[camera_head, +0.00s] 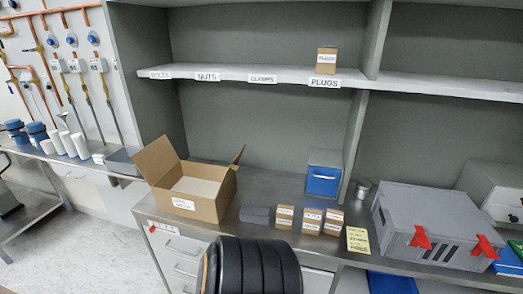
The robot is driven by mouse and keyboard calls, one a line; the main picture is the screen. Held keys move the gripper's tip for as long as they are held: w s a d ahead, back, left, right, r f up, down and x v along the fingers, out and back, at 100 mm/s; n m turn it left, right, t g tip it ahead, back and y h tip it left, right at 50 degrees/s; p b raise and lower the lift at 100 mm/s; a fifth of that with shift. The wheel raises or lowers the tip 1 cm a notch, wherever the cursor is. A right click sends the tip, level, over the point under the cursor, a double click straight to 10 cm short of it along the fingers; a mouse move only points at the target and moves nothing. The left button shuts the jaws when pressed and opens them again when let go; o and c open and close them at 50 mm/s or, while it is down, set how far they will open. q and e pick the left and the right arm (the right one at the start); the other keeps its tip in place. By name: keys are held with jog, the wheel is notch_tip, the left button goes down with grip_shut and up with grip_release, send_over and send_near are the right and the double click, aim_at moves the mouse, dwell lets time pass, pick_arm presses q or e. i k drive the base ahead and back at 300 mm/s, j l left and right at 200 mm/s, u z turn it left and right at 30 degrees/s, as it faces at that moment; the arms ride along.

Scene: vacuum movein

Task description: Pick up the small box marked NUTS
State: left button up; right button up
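Three small brown cardboard boxes stand side by side on the metal bench in the head view: a left one (284,217), a middle one (312,221) and a right one (334,222). Each has white labels, too small to read surely, so I cannot tell which is marked NUTS. A shelf label reading NUTS (208,76) is on the upper shelf's front edge, with bare shelf above it. A similar small box marked PLUGS (327,60) stands on that shelf at the right. Neither of my grippers is in view.
An open cardboard carton (192,204) stands left on the bench. A dark grey block (255,215), a blue-fronted bin (322,180), a yellow note (357,240) and a metal cup (362,187) are near the boxes. A large grey case (428,212) with red latches fills the right.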

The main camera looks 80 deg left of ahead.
aim_at(312, 219)
jog(key=u, duration=2.05)
